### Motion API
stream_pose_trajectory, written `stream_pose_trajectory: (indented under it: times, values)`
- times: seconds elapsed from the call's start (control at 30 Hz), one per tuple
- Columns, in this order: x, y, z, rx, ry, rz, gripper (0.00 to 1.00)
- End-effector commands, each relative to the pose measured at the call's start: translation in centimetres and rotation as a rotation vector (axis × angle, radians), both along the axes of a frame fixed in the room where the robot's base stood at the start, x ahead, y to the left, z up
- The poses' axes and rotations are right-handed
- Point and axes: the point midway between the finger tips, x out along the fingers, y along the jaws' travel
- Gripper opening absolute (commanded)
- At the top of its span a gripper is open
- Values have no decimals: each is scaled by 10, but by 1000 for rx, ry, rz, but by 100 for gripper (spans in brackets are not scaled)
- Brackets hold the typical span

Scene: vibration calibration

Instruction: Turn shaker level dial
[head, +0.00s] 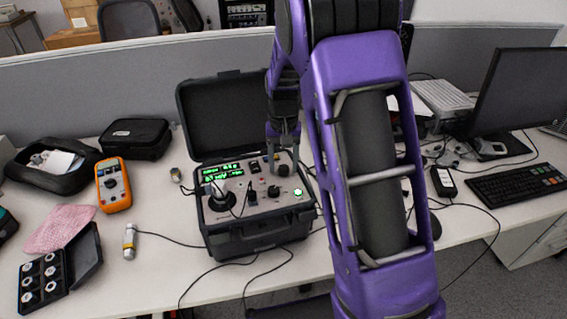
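The shaker (258,236) is an open black case on the desk, with its lid (224,110) raised behind it. Its grey panel has two green-lit displays (222,174), a round dark shaker head (221,198) at left, a small dark knob (273,191) and a glowing green button (298,192). My gripper (276,162) points down at the back right of the panel, just beyond the dark knob. Its fingers are small here and I cannot tell how far apart they are or whether they touch anything. The level dial cannot be singled out with certainty; the fingers hide part of the panel.
An orange multimeter (113,186), a black pouch (135,137), a pink cloth (60,228) and a black case of discs (58,268) lie at left. Cables run around the shaker. A monitor (518,95) and keyboard (518,185) stand at right. A grey partition (110,88) stands behind.

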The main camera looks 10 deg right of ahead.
Motion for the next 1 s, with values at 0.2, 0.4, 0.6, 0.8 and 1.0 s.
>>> stream_pose_trajectory:
  times: [0.2, 0.4, 0.6, 0.8, 1.0]
  values:
    - [0, 0, 0, 0, 1, 0, 67]
    - [0, 0, 6, 0, 1, 0, 67]
    - [1, 0, 43, 0, -4, 1, 67]
    - [0, 0, 93, 1, -4, 1, 67]
    - [0, 0, 138, 0, -2, 0, 67]
